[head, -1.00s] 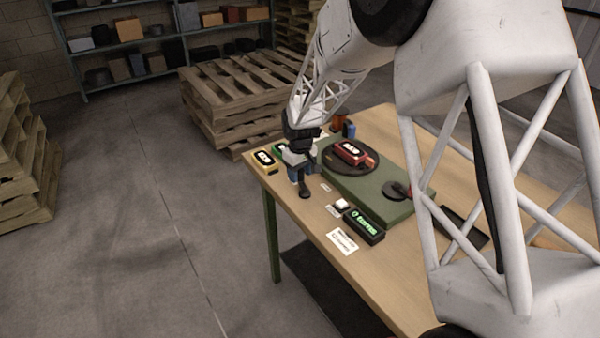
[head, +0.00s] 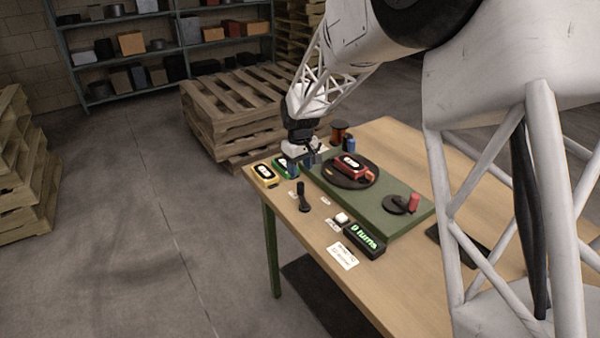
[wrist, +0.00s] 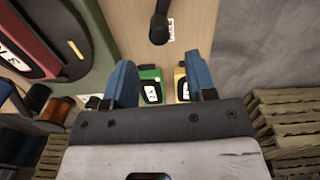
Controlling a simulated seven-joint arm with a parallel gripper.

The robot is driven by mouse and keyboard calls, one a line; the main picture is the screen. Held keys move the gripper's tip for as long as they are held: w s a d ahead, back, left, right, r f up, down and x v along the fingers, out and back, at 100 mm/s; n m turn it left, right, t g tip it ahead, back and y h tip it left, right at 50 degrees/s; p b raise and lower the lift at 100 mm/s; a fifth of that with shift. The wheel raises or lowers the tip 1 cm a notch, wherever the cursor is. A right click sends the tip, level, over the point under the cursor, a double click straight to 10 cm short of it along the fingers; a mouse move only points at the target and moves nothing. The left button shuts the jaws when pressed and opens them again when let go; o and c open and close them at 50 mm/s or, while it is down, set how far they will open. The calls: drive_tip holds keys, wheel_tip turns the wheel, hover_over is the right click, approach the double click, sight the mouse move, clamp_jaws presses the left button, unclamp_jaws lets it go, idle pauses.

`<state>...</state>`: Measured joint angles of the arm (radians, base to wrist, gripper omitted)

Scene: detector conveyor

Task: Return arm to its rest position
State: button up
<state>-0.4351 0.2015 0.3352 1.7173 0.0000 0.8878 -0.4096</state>
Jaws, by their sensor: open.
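My gripper (head: 303,162) hangs over the far left part of the table, near the green device and the base's left corner. In the wrist view its two blue fingers (wrist: 160,75) are spread apart with nothing between them. A black-handled tool or lever (head: 303,198) stands on the table in front of the gripper, apart from it; it also shows at the top of the wrist view (wrist: 160,25). My arm reaches in from the right and hides part of the table.
A red device (head: 352,167) sits on a black disc on the green base (head: 375,205). A yellow device (head: 265,173) and a green device (head: 280,167) lie at the left edge. A display box (head: 364,240) and a white card (head: 343,256) are in front. Pallets (head: 235,105) stand behind.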

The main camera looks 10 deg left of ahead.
drive_tip(key=shift+r, duration=0.15)
drive_tip(key=s+d+r+m+t, duration=0.1)
drive_tip(key=s+d+r+m, duration=0.1)
drive_tip(key=s+d+r, duration=0.65)
drive_tip(key=s+d+r+m, duration=0.3)
drive_tip(key=s+d+r, duration=0.3)
drive_tip(key=s+d, duration=0.5)
drive_tip(key=s+d+m, duration=0.1)
drive_tip(key=s+d, duration=0.3)
drive_tip(key=s, duration=0.3)
drive_tip(key=s+d+m+t, duration=0.1)
drive_tip(key=s+d+m, duration=0.1)
drive_tip(key=s+d, duration=0.3)
drive_tip(key=s+d+m, duration=0.1)
drive_tip(key=s+d, duration=0.4)
drive_tip(key=s, duration=0.6)
drive_tip(key=shift+s+d+r+m+t, duration=0.2)
drive_tip(key=shift+d+m+t, duration=0.1)
drive_tip(key=shift+m, duration=0.1)
